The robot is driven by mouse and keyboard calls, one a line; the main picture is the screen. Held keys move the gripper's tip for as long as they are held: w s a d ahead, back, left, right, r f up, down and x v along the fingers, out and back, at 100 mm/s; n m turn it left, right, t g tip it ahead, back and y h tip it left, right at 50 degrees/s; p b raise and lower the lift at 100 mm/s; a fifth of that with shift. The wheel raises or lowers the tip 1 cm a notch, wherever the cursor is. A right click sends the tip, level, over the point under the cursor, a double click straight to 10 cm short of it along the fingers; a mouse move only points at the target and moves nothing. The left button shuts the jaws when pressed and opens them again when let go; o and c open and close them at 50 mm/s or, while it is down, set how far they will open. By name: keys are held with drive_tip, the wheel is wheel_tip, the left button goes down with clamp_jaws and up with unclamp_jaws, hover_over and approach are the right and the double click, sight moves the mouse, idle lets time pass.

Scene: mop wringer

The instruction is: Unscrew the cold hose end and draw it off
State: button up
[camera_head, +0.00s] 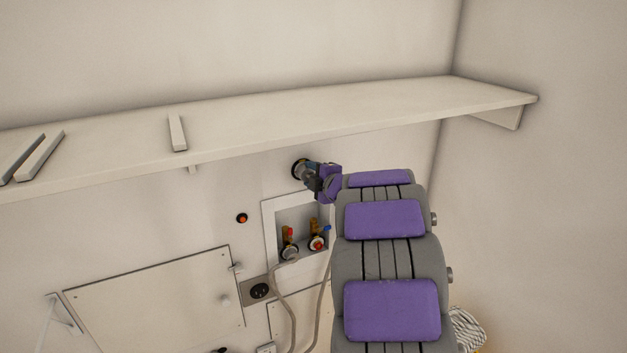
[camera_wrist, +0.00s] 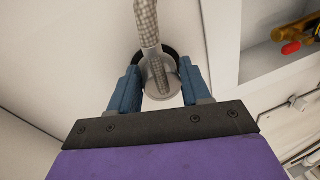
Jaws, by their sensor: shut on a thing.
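My gripper (camera_head: 318,181) is at the wall, just above the recessed valve box (camera_head: 267,228). In the wrist view my gripper (camera_wrist: 159,92) has its blue fingers on both sides of a grey bent hose end (camera_wrist: 158,74) and is shut on it. A braided hose (camera_wrist: 147,22) runs up from this end. A black ring (camera_wrist: 171,56) shows behind it; it appears as a dark round piece (camera_head: 299,168) in the head view. I cannot tell whether the held end is the cold one. In the box are a red-handled tap (camera_head: 289,234) and a blue-handled tap (camera_head: 327,228).
A long shelf (camera_head: 330,105) runs above my gripper, close over it. A hinged panel (camera_head: 150,300) and a socket (camera_head: 260,291) are lower left. Hoses (camera_head: 283,305) hang below the box. A side wall (camera_head: 550,190) stands at right.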

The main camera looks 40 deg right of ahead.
drive_tip(key=shift+f+v, duration=0.2)
drive_tip(key=shift+v, duration=0.9)
drive_tip(key=shift+f+v, duration=0.2)
drive_tip(key=shift+v, duration=0.85)
clamp_jaws()
